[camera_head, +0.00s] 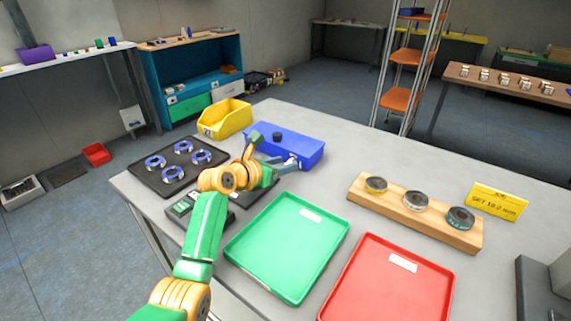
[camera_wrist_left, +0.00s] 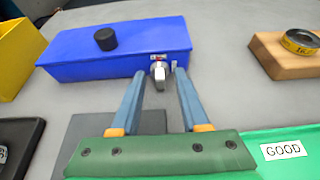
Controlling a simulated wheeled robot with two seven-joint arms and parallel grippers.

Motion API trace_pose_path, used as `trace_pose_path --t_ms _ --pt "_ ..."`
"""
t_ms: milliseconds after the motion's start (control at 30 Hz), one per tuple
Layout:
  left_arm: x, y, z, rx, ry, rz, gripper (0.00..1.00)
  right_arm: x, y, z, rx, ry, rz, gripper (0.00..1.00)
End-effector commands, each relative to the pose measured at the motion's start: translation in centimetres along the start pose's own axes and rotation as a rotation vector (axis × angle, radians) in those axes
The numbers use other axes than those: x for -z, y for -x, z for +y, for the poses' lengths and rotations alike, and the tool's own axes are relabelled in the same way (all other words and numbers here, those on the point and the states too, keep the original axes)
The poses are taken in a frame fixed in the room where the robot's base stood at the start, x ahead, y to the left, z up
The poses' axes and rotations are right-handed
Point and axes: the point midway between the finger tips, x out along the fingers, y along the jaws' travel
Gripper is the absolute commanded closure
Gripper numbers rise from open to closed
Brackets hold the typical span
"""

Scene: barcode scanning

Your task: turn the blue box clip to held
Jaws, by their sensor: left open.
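The blue box (camera_head: 297,146) stands on the grey table, with a dark round knob (camera_head: 277,136) on its top. In the left wrist view the blue box (camera_wrist_left: 120,52) shows its front side, and a small silver clip (camera_wrist_left: 160,76) sits near that side's right end. A small red mark shows above the clip. My left gripper (camera_wrist_left: 159,76) is open, its two fingertips one on either side of the clip, close to the box front. In the head view my left gripper (camera_head: 290,166) reaches the front of the box. My right gripper is not in view.
A yellow bin (camera_head: 225,117) stands behind left of the box. A black tray (camera_head: 150,178) with several blue-and-white rings lies left. A green tray (camera_head: 288,245) and a red tray (camera_head: 390,285) lie in front. A wooden block (camera_head: 440,227) with 3 round gauges is right.

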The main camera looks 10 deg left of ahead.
Motion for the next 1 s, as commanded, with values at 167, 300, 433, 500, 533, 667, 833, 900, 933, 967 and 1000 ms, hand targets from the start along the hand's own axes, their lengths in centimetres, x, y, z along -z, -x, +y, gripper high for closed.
trace_pose_path --t_ms 167,300,433,500,533,667,833,900,933,967,1000 --pt "0.04 -1.08 0.02 -0.001 -0.001 0.000 0.55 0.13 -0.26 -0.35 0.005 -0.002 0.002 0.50" --pt "0.00 -1.20 0.03 -0.002 -0.002 0.000 0.55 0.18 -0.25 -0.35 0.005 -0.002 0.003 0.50" --pt "0.00 -1.18 0.03 -0.002 -0.001 0.000 0.55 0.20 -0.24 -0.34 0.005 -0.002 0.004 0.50" --pt "0.01 -1.18 0.04 -0.002 -0.001 0.000 0.74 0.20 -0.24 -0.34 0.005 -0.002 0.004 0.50" --pt "0.01 -1.17 0.04 -0.002 -0.001 0.000 0.82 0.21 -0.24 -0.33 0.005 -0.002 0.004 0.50" --pt "0.02 -1.17 0.04 -0.002 -0.001 0.000 1.00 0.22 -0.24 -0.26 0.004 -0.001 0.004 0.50" --pt "0.04 -1.18 0.03 -0.002 -0.001 0.001 1.00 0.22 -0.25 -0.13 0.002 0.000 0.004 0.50" --pt "0.06 -1.18 0.03 -0.002 -0.001 0.001 1.00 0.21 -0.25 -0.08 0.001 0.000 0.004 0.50" --pt "0.03 -1.17 0.02 -0.002 -0.002 0.001 1.00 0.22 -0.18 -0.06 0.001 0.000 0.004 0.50" --pt "-0.07 -1.13 0.01 -0.003 -0.004 0.001 1.00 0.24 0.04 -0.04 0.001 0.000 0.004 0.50" --pt "-0.30 -1.05 -0.02 -0.006 -0.012 0.001 1.00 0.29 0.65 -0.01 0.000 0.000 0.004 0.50"
